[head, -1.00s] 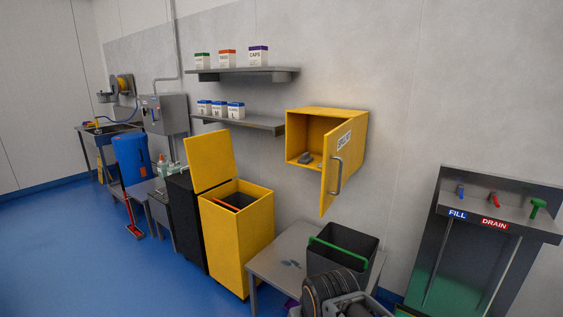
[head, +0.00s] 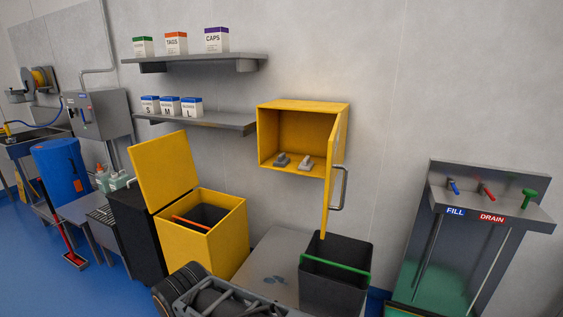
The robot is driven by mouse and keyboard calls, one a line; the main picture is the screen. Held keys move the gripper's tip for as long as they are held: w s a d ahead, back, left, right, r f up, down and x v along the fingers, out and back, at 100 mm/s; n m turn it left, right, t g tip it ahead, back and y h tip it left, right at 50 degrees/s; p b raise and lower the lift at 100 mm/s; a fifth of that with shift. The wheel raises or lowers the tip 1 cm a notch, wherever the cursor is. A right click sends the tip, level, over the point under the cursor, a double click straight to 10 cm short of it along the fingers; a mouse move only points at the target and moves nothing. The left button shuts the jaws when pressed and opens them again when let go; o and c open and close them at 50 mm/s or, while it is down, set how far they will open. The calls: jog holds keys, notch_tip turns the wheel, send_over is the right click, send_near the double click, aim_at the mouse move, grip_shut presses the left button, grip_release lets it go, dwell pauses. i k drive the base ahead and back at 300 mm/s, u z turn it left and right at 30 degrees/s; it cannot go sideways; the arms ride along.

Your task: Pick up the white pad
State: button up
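I cannot make out a white pad in the head view. The open yellow wall cabinet (head: 303,105) holds two small grey items, one dark grey (head: 282,160) and one lighter grey (head: 305,163), on its floor. They sit side by side, and their exact kind is too small to tell. The cabinet door (head: 331,190) hangs open on the right, seen almost edge-on. My arm's dark links show at the bottom of the view. My gripper is not in view.
A grey bin with a green handle (head: 335,264) stands on a grey table (head: 275,262) below the cabinet. An open yellow bin (head: 200,240) stands left. Shelves (head: 200,62) hold small boxes. A FILL and DRAIN station (head: 490,190) stands right.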

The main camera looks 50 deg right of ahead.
aim_at(306, 164)
jog(key=z, duration=0.2)
jog(key=i, duration=0.8)
jog(key=z, duration=1.2)
jog(key=i, duration=0.7)
jog(key=z, duration=0.75)
